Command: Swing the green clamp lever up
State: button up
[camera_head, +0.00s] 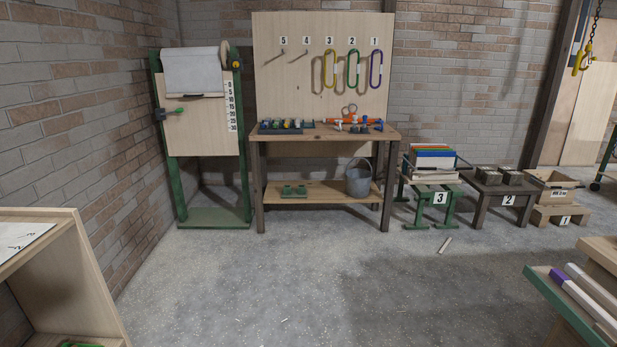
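A small green lever (181,110) sticks out to the right from a dark clamp (160,114) at the left edge of a wooden board (200,135). The lever lies roughly level, tilted slightly. The board stands in a green frame (170,170) against the brick wall, left of the workbench, with a white sheet (195,71) hanging over its top. A number scale (232,106) runs down the board's right side. The lever is small and far away, so its fine detail is hard to tell. My gripper is not in view.
A workbench (330,136) with a pegboard of coloured carabiners stands right of the frame. A wooden shelf unit (75,265) is at the near left, and a green-edged bench (565,300) at the near right. The concrete floor (270,285) between is mostly clear.

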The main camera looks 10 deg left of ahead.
aim_at(177, 111)
jog(key=i+u, duration=0.2)
jog(key=i, duration=0.45)
jog(key=i+u, duration=0.2)
jog(key=i, duration=0.4)
jog(key=i+l+u, duration=0.25)
jog(key=i, duration=0.4)
jog(key=i+j+u, duration=0.2)
jog(key=i+u, duration=0.15)
jog(key=i, duration=0.65)
jog(key=i+l+u, duration=0.15)
jog(key=i+u, duration=0.2)
jog(key=i, duration=0.7)
jog(key=i+j, duration=0.15)
jog(key=i, duration=0.3)
jog(key=i+j, duration=0.1)
jog(key=i, duration=0.35)
jog(key=i+l+u, duration=0.1)
jog(key=i+l, duration=0.3)
jog(key=i, duration=0.15)
jog(key=i+l, duration=0.45)
jog(key=i, duration=0.15)
jog(key=j+u, duration=0.05)
